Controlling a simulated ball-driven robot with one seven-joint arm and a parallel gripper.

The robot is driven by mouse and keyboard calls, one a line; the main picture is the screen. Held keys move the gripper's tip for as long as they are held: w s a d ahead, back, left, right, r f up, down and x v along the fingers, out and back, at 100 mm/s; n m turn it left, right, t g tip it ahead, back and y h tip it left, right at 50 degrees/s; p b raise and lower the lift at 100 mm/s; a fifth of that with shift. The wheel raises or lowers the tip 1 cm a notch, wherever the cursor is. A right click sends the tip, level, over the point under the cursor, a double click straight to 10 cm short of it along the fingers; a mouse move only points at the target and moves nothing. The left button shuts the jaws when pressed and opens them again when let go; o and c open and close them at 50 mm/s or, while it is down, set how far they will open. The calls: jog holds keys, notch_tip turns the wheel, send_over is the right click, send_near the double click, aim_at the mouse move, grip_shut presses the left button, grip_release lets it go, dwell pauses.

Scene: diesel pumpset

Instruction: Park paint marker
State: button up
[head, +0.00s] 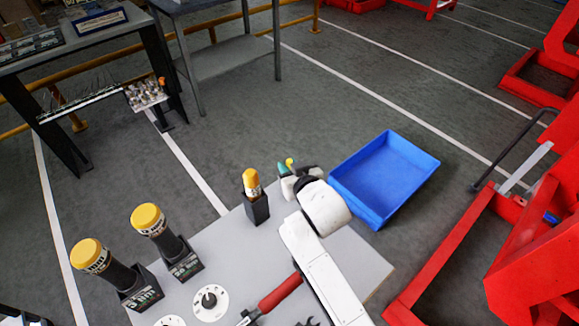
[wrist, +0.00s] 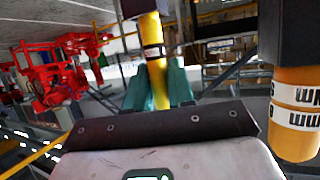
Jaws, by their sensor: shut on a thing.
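The paint marker (wrist: 152,35) is yellow with a dark and white band and a dark end. In the wrist view it stands between the teal fingers of my gripper (wrist: 157,84), which are shut on it. In the head view my gripper (head: 287,170) is near the far edge of the grey table, with only a small yellow bit of the marker (head: 289,162) showing. Just left of it is a small black holder (head: 257,209) with a yellow-topped piece (head: 251,181) upright in it. That piece also looms large at the right of the wrist view (wrist: 298,125).
Two larger black holders (head: 143,290) (head: 187,266) with yellow-capped cylinders stand at the table's left. A red-handled tool (head: 280,291) and dials (head: 209,301) lie near. A blue tray (head: 385,178) is beyond the table's right edge; red frames (head: 440,260) stand further right.

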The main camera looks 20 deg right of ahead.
jog(key=shift+f+b, duration=0.6)
jog(key=shift+f, duration=0.25)
jog(key=o, duration=1)
jog(key=shift+r, duration=0.1)
jog(key=v, duration=1)
jog(key=shift+s+r, duration=0.15)
jog(key=shift+s, duration=0.25)
